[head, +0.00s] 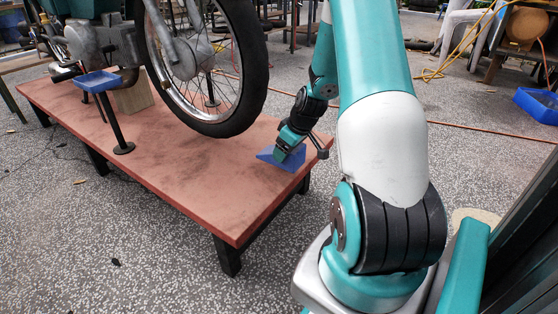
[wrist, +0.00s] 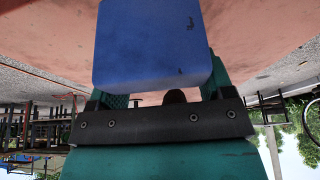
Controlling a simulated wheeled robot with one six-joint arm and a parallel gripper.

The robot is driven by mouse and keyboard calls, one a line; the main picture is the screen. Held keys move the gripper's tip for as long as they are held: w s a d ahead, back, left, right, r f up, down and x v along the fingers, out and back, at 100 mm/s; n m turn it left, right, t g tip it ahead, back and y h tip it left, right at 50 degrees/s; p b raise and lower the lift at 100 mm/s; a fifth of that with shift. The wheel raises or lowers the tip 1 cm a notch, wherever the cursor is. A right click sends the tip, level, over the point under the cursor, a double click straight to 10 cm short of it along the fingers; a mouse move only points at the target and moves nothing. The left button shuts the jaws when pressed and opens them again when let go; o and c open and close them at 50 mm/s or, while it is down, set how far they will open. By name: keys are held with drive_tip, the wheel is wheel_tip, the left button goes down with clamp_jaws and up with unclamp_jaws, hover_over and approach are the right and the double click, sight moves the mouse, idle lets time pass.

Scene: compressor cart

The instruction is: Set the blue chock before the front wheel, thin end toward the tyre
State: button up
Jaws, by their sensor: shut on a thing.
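The blue chock (head: 290,164) is a wedge at the right end of the red bench top. Its thin end points left, toward the front wheel's tyre (head: 258,88), with a gap of bare bench between them. My gripper (head: 283,150) is shut on the chock from above. In the wrist view the blue chock (wrist: 152,45) fills the space between the fingers, and its broad face hides most of what lies beyond. The chock is at or just above the bench; I cannot tell whether it touches.
The red bench top (head: 190,150) is bare around the wheel. A wooden block (head: 133,97) stands under the motorcycle's engine. The bench's right edge is close beside the chock.

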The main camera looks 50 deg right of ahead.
drive_tip(key=shift+w+a, duration=0.1)
drive_tip(key=shift+w, duration=1.05)
drive_tip(key=b+x, duration=0.4)
drive_tip(key=shift+s, duration=0.3)
drive_tip(key=shift+r, duration=0.1)
drive_tip(key=o, duration=1.3)
